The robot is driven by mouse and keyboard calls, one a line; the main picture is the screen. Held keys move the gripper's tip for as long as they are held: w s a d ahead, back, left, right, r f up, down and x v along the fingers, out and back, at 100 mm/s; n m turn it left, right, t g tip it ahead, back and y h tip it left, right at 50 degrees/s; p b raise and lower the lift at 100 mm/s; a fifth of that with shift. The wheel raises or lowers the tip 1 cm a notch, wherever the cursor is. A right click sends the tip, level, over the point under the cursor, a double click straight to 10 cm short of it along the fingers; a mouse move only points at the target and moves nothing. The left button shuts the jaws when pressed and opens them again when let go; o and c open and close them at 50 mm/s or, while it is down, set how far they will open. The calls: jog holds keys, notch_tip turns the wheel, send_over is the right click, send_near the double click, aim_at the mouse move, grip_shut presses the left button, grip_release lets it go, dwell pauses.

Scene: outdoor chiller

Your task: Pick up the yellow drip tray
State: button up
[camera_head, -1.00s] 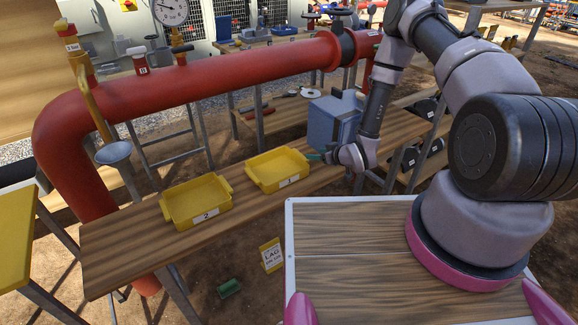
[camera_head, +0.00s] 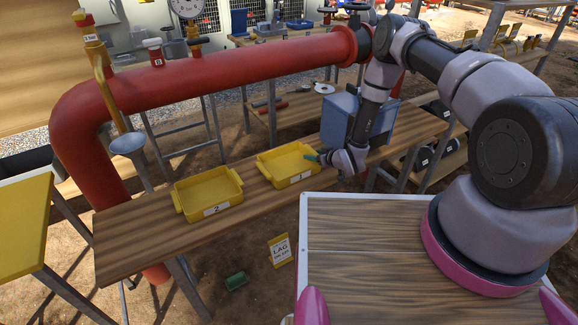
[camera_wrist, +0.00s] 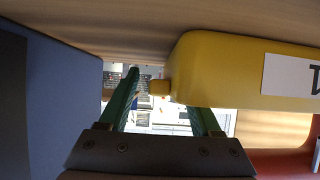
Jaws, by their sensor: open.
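Two shallow yellow trays stand on the wooden bench. The tray labelled 2 (camera_head: 208,190) is on the left and the tray labelled 1 (camera_head: 288,165) is to its right. My gripper (camera_head: 314,157) is at the right end of tray 1, its green fingers pointing left at it. In the wrist view, tray 1 (camera_wrist: 225,70) fills the upper right, with its small end tab (camera_wrist: 160,87) appearing between the tips of my open gripper (camera_wrist: 165,95). The fingers do not look closed on the tab; whether they touch it I cannot tell.
A blue box (camera_head: 342,115) stands on the bench close behind my gripper and fills the left of the wrist view (camera_wrist: 50,100). A thick red pipe (camera_head: 230,65) runs behind the trays. The bench (camera_head: 130,245) is bare left of tray 2.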

jog(key=shift+w+a+f, duration=0.15)
jog(key=shift+w+a, duration=0.05)
jog(key=shift+w, duration=0.1)
grip_shut()
